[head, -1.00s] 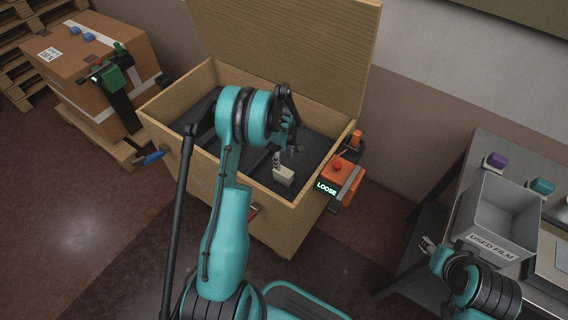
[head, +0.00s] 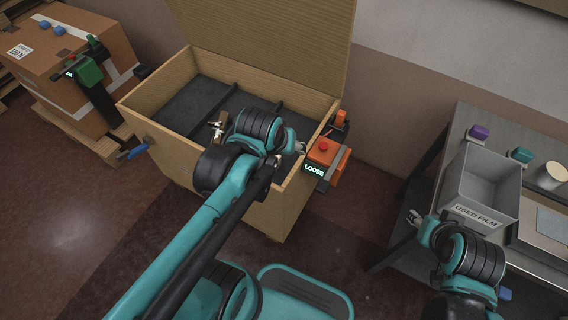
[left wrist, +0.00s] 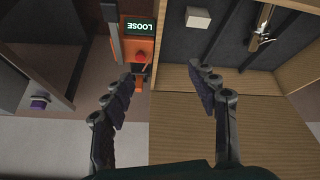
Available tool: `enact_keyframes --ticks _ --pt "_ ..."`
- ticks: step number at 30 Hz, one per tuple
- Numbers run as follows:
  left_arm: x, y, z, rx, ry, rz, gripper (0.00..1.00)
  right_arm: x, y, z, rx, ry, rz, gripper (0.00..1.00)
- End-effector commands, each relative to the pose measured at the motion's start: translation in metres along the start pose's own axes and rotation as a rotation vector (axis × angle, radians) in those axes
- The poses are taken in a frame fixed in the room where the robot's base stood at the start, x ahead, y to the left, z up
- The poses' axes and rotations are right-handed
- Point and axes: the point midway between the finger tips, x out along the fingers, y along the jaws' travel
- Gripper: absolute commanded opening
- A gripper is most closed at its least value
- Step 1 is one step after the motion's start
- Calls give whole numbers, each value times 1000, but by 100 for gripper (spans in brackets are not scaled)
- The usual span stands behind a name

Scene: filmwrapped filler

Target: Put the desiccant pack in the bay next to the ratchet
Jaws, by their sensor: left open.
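A small pale block (left wrist: 197,17), which looks like the desiccant pack, lies on the dark floor of the wooden crate's right-hand bay. A metallic tool, apparently the ratchet (left wrist: 264,35), lies in the neighbouring bay, past a dark divider (left wrist: 222,36); it also shows in the head view (head: 217,130). My left gripper (left wrist: 160,77) is open and empty, over the crate's right wall and apart from the block. In the head view my left arm largely hides the right bay. My right gripper (head: 412,216) is near the grey table; its finger opening is too small to judge.
The crate (head: 150,105) has its lid (head: 265,40) raised behind. An orange device (head: 323,152) reading LOOSE is on its right side. At right a grey table holds the USED FILM bin (head: 485,185). A strapped carton (head: 100,45) stands at left.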

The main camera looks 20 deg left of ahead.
Motion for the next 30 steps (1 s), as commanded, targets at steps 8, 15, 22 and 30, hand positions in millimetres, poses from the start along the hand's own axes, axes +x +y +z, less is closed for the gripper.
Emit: enact_keyframes --ticks 8,15,22,30 --pt "-18 6 44 221 92 35 59 0 0 0 0 0 0 40" --pt "-19 7 47 244 102 37 59 0 0 0 0 0 0 40" --pt "-19 7 47 242 101 37 59 0 0 0 0 0 0 40" --pt "-19 6 47 241 101 37 59 0 0 0 0 0 0 40"
